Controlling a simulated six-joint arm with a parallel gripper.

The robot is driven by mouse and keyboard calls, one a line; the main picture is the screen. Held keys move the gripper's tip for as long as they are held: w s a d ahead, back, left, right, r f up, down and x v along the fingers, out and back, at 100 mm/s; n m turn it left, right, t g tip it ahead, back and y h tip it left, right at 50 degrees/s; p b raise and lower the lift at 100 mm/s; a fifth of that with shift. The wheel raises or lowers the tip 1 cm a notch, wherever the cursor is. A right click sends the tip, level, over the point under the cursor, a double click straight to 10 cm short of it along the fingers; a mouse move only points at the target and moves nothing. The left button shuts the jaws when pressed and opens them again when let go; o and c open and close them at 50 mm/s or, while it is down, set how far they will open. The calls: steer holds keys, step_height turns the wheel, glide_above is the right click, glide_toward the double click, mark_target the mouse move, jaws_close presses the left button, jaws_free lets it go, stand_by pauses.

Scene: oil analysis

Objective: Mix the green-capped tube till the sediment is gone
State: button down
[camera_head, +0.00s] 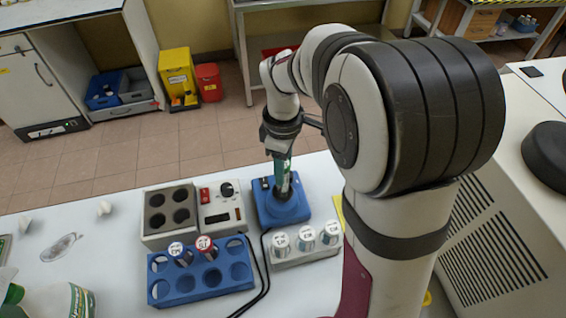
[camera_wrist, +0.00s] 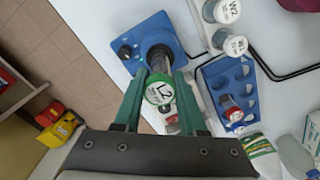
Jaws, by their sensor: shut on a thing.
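The green-capped tube (camera_wrist: 160,92), its lid marked "L2", is between the two green fingers of my gripper (camera_wrist: 160,80), which is shut on it. In the head view my gripper (camera_head: 281,150) points down over the blue vortex mixer (camera_head: 268,212). The tube (camera_head: 283,176) is upright, its lower end at the mixer's black cup (camera_head: 287,192). In the wrist view the blue mixer (camera_wrist: 140,38) and its dark cup (camera_wrist: 160,57) lie just beyond the cap. I cannot tell how firmly the tube presses on the cup, and the sediment cannot be made out.
A grey rack (camera_head: 290,262) holds three white-lidded bottles. A heater block with four wells is avoided here; a grey block (camera_head: 150,240) and a control box (camera_head: 222,210) stand left of the mixer. Black cables (camera_head: 262,280) cross the bench.

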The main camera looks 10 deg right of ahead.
steer(key=shift+f, duration=0.3)
stand_by(1.4)
stand_by(0.5)
steer(key=shift+r, duration=4.55)
